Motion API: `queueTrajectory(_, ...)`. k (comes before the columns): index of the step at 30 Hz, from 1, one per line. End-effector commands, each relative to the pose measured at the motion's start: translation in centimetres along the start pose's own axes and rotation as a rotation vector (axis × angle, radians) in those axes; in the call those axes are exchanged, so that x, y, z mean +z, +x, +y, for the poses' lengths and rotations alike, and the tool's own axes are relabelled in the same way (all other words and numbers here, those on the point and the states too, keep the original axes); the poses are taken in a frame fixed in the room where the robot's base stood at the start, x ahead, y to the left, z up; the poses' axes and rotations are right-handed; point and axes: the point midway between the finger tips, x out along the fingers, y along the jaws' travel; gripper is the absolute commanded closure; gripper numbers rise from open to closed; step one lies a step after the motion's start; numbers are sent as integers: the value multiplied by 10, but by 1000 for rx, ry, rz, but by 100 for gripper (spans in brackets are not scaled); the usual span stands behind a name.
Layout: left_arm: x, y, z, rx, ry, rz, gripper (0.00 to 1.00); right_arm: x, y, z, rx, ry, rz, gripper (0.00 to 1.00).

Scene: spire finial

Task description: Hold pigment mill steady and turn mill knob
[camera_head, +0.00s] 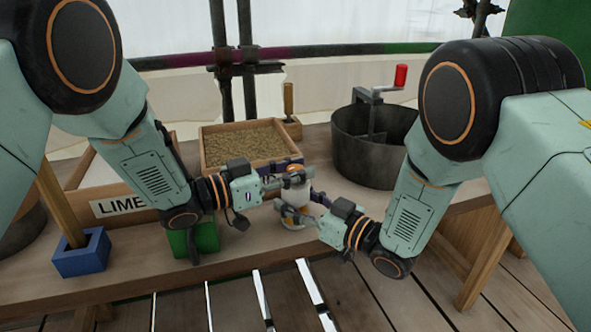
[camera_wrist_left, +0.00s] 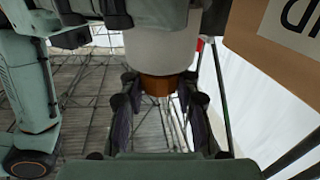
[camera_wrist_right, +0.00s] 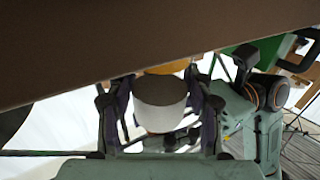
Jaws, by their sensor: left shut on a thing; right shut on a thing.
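The pigment mill (camera_head: 296,196) stands near the front of the wooden table, with white and orange-brown parts. My left gripper (camera_head: 293,180) comes in from the left and is shut on its upper part, the mill knob. In the left wrist view my left fingers (camera_wrist_left: 160,100) flank an orange-brown part (camera_wrist_left: 158,85) by a white cylinder (camera_wrist_left: 160,50). My right gripper (camera_head: 298,214) is shut on the lower part of the mill. In the right wrist view my right fingers (camera_wrist_right: 160,108) stand either side of a white cylinder (camera_wrist_right: 160,115). The fingers hide much of the mill.
A wooden tray (camera_head: 205,148) of brown grains stands behind the mill. A dark pot (camera_head: 365,148) with a red-handled crank (camera_head: 401,75) is behind right. A LIME box (camera_head: 120,206), a blue block (camera_head: 80,255) and a green block (camera_head: 205,238) are left. The table's front edge is close.

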Motion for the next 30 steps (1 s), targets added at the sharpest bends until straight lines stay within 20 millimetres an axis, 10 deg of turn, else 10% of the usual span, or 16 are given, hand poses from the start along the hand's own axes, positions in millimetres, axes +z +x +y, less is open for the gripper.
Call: queueTrajectory(30,0,-1,0,408,0,-14,100,1,0,0,0,1,-3,84)
